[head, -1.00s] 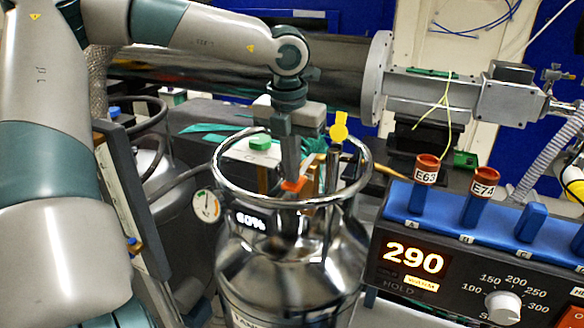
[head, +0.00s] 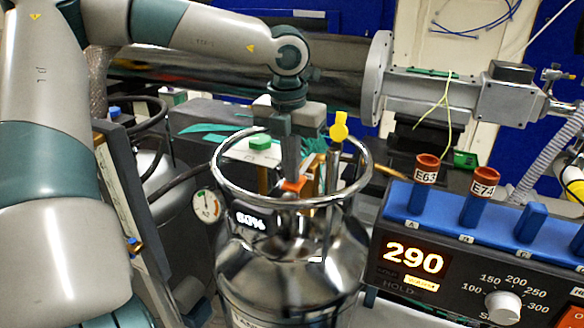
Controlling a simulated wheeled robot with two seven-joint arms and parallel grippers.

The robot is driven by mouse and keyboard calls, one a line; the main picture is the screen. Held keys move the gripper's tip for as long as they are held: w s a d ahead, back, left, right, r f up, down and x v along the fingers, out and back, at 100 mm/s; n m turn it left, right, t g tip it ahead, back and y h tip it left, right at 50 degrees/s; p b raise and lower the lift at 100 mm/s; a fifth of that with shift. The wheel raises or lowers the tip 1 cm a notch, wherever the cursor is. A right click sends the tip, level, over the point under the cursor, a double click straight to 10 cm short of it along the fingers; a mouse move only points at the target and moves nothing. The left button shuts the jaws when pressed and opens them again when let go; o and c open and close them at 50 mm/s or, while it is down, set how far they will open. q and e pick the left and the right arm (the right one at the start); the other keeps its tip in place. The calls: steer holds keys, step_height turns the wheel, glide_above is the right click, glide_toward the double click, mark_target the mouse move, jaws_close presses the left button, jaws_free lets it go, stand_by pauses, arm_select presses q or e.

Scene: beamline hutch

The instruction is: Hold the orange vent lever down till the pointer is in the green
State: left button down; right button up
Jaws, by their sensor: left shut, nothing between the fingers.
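The orange vent lever (head: 293,184) sits inside the ring-shaped collar at the top of the shiny steel tank (head: 285,262). My left gripper (head: 290,173) is shut and empty. It points straight down inside the collar, with its tips at the lever, seemingly touching it from above. The tips hide part of the lever. A small round white gauge (head: 206,207) stands at the tank's left side, with coloured marks on its rim. Its pointer is too small to read surely against the green. My right gripper is out of view.
The collar rim (head: 226,192) surrounds my left gripper. A yellow-topped valve (head: 339,130) and a green-topped part (head: 260,143) stand close by. A blue-topped controller (head: 440,262) showing 290 stands at right.

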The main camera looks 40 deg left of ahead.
arm_select(q)
steer(key=shift+r, duration=0.1)
stand_by(0.7)
steer(key=shift+r, duration=0.65)
stand_by(0.3)
